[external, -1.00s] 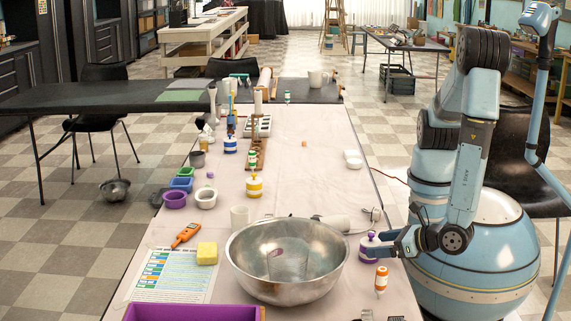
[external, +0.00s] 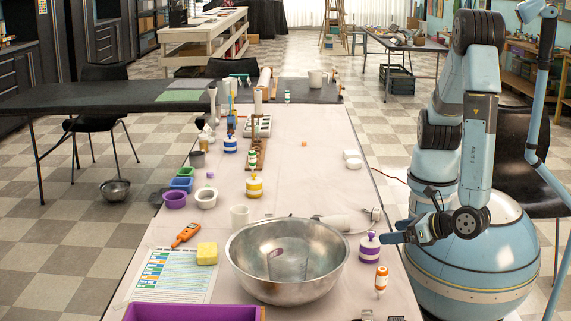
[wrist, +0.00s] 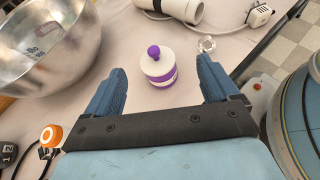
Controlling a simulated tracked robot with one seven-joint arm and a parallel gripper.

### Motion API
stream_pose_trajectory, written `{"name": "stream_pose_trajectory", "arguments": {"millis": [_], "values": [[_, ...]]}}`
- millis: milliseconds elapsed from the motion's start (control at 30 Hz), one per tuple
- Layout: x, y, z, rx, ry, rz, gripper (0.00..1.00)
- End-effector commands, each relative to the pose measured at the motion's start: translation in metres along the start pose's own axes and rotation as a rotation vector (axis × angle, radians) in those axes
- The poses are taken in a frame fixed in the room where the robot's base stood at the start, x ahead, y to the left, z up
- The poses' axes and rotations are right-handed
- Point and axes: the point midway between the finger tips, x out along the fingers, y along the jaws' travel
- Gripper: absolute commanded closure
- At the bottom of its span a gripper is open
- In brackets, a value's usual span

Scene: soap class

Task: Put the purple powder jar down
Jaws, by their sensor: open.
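The purple powder jar (external: 369,248), white with purple bands and a purple knob, stands upright on the table to the right of the metal bowl. In the wrist view the jar (wrist: 158,67) stands ahead of my gripper, between the lines of the two fingers and clear of both. My gripper (wrist: 160,88) is open and empty. In the external view my gripper (external: 397,232) is to the right of the jar, near the table's right edge.
A large metal bowl (external: 287,262) stands left of the jar. The table's right edge is close to my gripper.

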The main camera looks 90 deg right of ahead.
Motion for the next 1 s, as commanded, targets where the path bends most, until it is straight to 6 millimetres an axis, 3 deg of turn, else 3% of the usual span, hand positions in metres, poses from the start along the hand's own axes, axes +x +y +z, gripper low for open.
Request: {"name": "stream_pose_trajectory", "arguments": {"millis": [200,467,700,1000], "values": [[0.035,-0.005,0.078,0.244,0.111,-0.197,0.12],[0.071,-0.032,0.161,0.552,0.230,-0.416,0.12],[0.097,-0.069,0.227,0.853,0.328,-0.589,0.12],[0.114,-0.124,0.298,1.253,0.430,-0.760,0.12]]}}
